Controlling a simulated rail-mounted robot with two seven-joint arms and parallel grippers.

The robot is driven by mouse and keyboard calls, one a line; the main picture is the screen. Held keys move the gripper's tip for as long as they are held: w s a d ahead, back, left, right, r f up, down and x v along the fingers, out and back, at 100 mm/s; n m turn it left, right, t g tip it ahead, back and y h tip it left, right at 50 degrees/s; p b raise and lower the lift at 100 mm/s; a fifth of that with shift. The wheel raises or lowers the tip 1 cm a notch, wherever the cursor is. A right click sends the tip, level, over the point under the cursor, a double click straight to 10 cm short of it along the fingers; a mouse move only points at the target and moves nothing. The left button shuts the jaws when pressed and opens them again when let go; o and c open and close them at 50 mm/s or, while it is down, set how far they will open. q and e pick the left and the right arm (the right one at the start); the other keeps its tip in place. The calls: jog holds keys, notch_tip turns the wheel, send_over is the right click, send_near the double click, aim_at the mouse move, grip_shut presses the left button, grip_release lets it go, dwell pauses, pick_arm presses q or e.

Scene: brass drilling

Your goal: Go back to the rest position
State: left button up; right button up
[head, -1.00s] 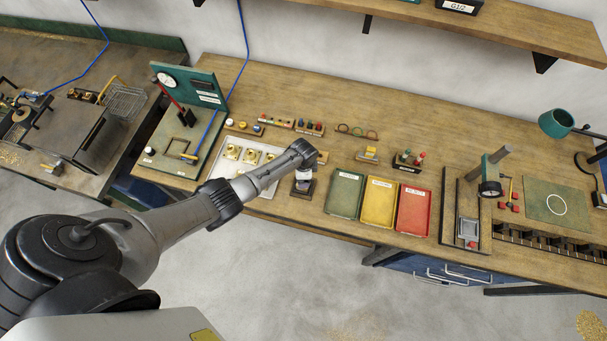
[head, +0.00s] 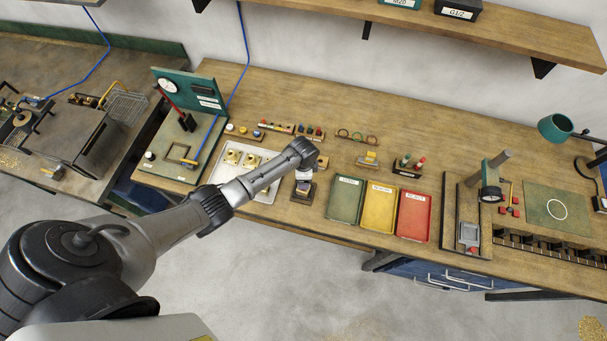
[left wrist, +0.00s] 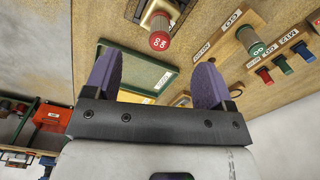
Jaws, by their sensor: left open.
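My left arm reaches from the lower left over the bench in the head view. Its gripper (head: 305,178) points down near the front of the bench, just left of the green tray (head: 345,198); the wrist partly hides it. In the left wrist view the two purple fingers of the left gripper (left wrist: 157,82) stand wide apart with nothing between them. A green-rimmed tray (left wrist: 130,68) lies beyond the fingers there. My right gripper is in neither view.
A metal tray with brass parts (head: 232,158) lies left of the wrist. Yellow (head: 379,205) and red (head: 413,214) trays stand to the right. A green test stand (head: 190,100) rises at the left. A gauge with a red end (left wrist: 160,40) shows in the left wrist view.

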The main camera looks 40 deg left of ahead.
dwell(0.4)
pick_arm(q)
jog(key=shift+s+n, duration=0.15)
jog(key=shift+n, duration=0.55)
jog(key=shift+s+a+n, duration=0.1)
jog(key=shift+a+n, duration=0.1)
jog(key=shift+n, duration=0.3)
jog(key=w+d+r+n+t+y, duration=0.1)
jog(key=w+d+r+n+t, duration=0.15)
jog(key=r, duration=0.75)
jog(key=w+d+r+n+t, duration=0.1)
jog(key=w+d+r+t, duration=0.2)
jog(key=r, duration=0.7)
jog(key=s+d+r+t, duration=0.2)
jog(key=s+d+r, duration=0.1)
jog(key=s+r, duration=0.4)
jog(key=s, duration=1)
jog(key=s+f+g, duration=0.2)
jog(key=s+f, duration=0.2)
jog(key=s, duration=0.4)
jog(key=s+d+f+n+g+h, duration=0.1)
jog(key=s+f+g, duration=0.1)
jog(key=s+f, duration=0.3)
jog(key=s, duration=0.3)
jog(key=shift+s+d+f, duration=0.15)
jog(key=shift+d+f, duration=0.05)
jog(key=shift+f, duration=0.1)
